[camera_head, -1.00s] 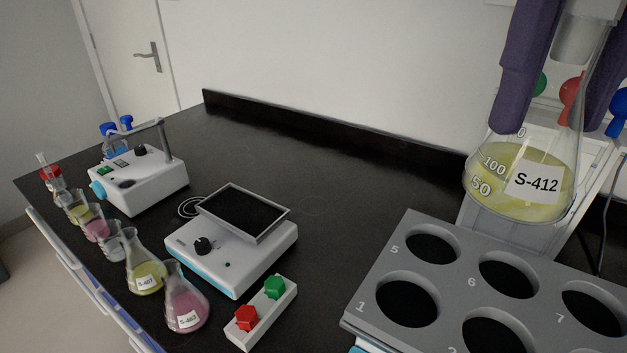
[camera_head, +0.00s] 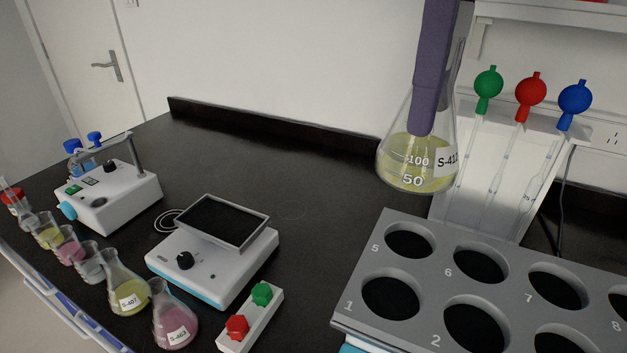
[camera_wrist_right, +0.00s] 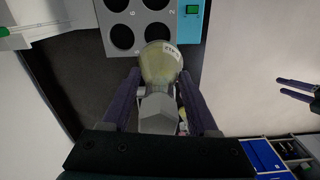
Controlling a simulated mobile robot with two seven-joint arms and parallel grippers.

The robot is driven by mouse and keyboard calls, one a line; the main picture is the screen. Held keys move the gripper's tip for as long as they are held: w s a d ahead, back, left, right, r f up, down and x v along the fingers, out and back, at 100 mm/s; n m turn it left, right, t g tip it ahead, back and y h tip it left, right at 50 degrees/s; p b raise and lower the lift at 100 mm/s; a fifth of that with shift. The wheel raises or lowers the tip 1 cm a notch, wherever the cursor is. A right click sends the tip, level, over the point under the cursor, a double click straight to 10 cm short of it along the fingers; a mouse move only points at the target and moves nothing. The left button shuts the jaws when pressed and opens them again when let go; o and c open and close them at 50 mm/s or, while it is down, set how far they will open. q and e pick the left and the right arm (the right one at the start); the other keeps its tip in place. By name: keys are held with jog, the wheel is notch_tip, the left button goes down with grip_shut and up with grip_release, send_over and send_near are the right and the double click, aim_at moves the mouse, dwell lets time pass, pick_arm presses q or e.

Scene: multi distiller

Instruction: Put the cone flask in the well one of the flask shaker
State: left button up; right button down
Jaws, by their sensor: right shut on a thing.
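The cone flask (camera_head: 400,165), labelled S-412 with yellow liquid, hangs upright in my right gripper (camera_head: 428,115), which is shut on its neck. In the head view it appears above and beyond the back edge of the grey flask shaker (camera_head: 368,252), clear of the wells. Well one (camera_head: 390,298) is empty, at the shaker's near left corner. In the right wrist view the flask (camera_wrist_right: 160,62) sits between the purple fingers, overlapping the shaker's edge (camera_wrist_right: 125,20). My left gripper (camera_wrist_right: 294,90) shows at that view's right edge, fingers apart and empty.
A pipette stand with green, red and blue bulbs (camera_head: 530,90) stands behind the shaker. A white stirrer (camera_head: 215,265), a red-and-green block (camera_head: 250,318) and several other flasks (camera_head: 175,320) stand to the left. The counter's middle is clear.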

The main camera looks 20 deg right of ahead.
aim_at(424, 171)
jog(key=shift+w+d+f+n, duration=0.1)
jog(key=shift+d+f+n, duration=0.1)
jog(key=shift+d+n, duration=0.3)
notch_tip(424, 171, down, 6)
jog(key=shift+r+b, duration=0.1)
jog(key=shift+b, duration=0.85)
jog(key=shift+f, duration=7)
jog(key=shift+c, duration=0.7)
grip_release()
jog(key=shift+r, duration=0.1)
notch_tip(424, 171, up, 12)
jog(key=shift+f, duration=0.1)
